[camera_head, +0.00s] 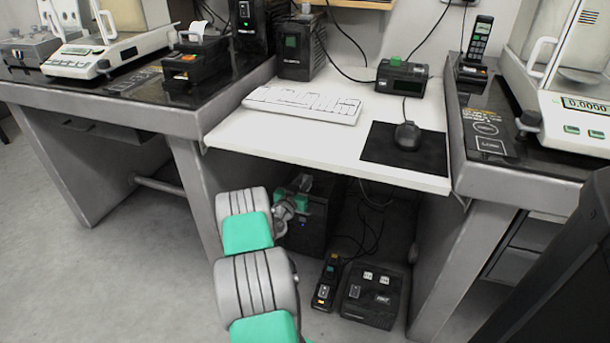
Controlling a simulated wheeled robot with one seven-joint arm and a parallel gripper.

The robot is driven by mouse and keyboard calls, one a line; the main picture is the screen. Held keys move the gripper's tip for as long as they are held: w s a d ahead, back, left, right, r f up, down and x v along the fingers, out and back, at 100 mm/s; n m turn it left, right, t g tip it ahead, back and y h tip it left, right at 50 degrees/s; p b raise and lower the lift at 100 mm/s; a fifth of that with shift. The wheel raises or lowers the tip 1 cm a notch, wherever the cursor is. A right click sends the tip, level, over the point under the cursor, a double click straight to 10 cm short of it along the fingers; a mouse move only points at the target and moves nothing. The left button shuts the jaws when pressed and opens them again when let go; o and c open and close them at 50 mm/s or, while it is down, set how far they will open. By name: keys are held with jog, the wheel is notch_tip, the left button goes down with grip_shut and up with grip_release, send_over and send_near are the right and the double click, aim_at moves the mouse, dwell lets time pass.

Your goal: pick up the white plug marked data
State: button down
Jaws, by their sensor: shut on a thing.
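My gripper (303,200) is low under the white desk, in front of the dark computer box on the floor. It is small in view and partly hidden by my own arm. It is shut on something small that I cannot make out. A black box (370,308) lies on the floor to the right of my gripper. Two small white pieces, one on the left (367,275) and one on the right (384,280), show on its top. Their markings are too small to read, so I cannot tell which plug is marked data.
A dark power strip (326,283) with coloured parts lies left of the black box. Loose cables hang behind them. The white desk (245,138) is overhead, with a keyboard (303,104) and mouse (407,134). Grey table legs (195,190) flank the space. The floor at left is clear.

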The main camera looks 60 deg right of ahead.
jog(key=shift+a, duration=0.55)
jog(key=c, duration=1.2)
grip_release()
jog(key=a+p, duration=0.2)
jog(key=a, duration=0.6)
jog(key=shift+s, duration=0.3)
jog(key=shift+w, duration=0.1)
